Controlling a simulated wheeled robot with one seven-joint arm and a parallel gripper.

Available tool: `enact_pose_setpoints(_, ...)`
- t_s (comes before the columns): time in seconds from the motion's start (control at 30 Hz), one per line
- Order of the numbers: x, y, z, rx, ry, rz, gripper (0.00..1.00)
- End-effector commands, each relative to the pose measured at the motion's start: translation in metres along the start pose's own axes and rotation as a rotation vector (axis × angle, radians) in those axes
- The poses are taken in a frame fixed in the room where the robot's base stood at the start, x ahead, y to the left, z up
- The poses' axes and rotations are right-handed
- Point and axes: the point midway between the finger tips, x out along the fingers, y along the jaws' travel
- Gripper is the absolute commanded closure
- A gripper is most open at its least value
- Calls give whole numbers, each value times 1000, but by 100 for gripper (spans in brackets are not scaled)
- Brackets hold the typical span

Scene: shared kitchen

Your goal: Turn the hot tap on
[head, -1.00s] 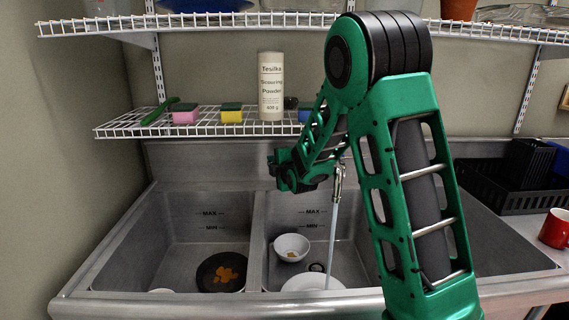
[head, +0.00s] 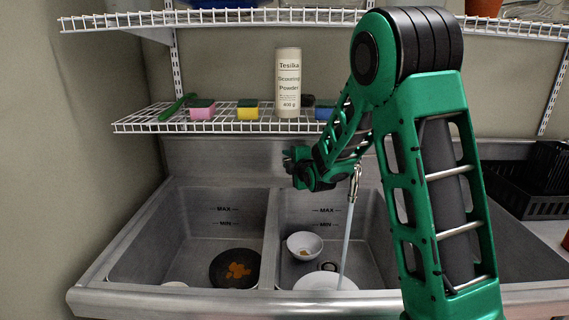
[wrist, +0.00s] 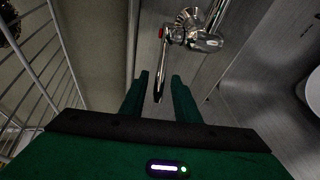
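The chrome tap (wrist: 192,30) shows in the wrist view with a red mark on one side. A slim lever (wrist: 157,80) with a dark tip runs from the red-marked side toward my gripper (wrist: 158,82). My gripper is open; the lever's tip appears between its two fingers with a gap on each side. I cannot tell how deep the tip sits. In the head view my gripper (head: 288,162) is left of the tap's spout (head: 355,182). A water stream (head: 346,245) runs from the spout into the right basin. My arm hides most of the tap there.
The right basin holds a white bowl (head: 304,243) and a white plate (head: 322,281); the left holds a dark plate with orange scraps (head: 237,270). A wire shelf (head: 190,125) with sponges and scouring powder (head: 288,82) is above. A black rack (head: 520,190) is at right.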

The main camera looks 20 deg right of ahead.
Motion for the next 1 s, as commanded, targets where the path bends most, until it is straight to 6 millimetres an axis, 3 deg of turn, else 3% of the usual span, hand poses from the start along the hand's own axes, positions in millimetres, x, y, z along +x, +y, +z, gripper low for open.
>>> enact_pose_setpoints(0.17,-18,1,0,1,0,1,71)
enact_pose_setpoints(0.6,-90,0,0,0,0,-1,71)
enact_pose_setpoints(1.0,-102,-1,0,0,0,-2,71)
